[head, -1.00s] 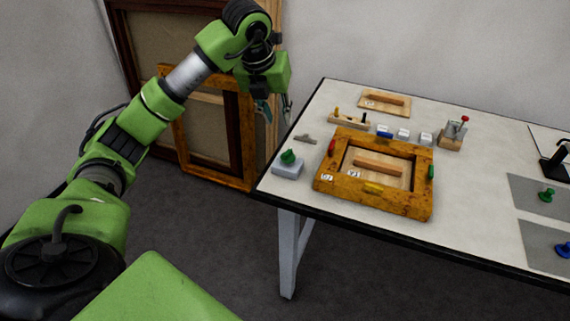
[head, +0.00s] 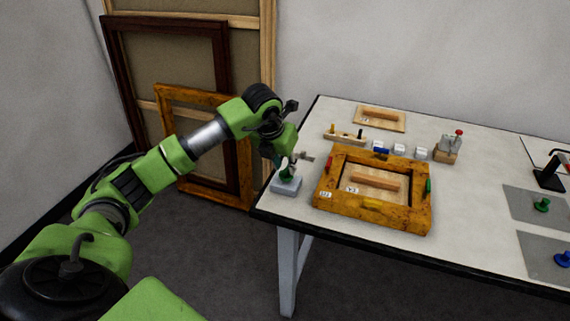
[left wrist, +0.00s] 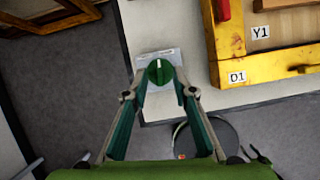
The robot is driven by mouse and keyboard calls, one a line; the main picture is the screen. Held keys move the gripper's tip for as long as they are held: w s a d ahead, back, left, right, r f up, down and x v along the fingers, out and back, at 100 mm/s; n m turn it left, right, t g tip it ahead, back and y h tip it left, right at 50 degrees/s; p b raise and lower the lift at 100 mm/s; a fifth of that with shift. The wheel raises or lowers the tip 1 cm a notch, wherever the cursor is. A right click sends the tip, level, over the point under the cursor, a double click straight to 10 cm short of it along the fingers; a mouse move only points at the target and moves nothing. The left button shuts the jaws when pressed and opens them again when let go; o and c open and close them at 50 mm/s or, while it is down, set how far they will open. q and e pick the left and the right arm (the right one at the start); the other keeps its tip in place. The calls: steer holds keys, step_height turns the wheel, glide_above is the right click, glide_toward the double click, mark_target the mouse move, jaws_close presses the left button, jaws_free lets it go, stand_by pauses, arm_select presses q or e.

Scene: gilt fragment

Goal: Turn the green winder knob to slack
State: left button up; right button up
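The green winder knob (left wrist: 159,72) sits on a pale grey block (left wrist: 146,59) at the table's left corner. A white mark on the knob runs roughly up and down in the left wrist view. In the head view the knob (head: 286,174) is partly covered by my left gripper (head: 284,162). My left gripper (left wrist: 159,92) is open, with its fingers on either side of the knob in the left wrist view. My right gripper is not in view.
A yellow-brown frame (head: 332,205) with coloured pieces lies just right of the block. Leaning frames (head: 246,165) stand beyond the table's left edge. Bare table lies right of the frame.

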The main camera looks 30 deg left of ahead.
arm_select(q)
steer(key=shift+w+f, duration=0.2)
steer(key=shift+f, duration=0.4)
jaws_close()
steer(key=shift+n+y, duration=0.4)
steer(key=shift+n, duration=0.4)
jaws_free()
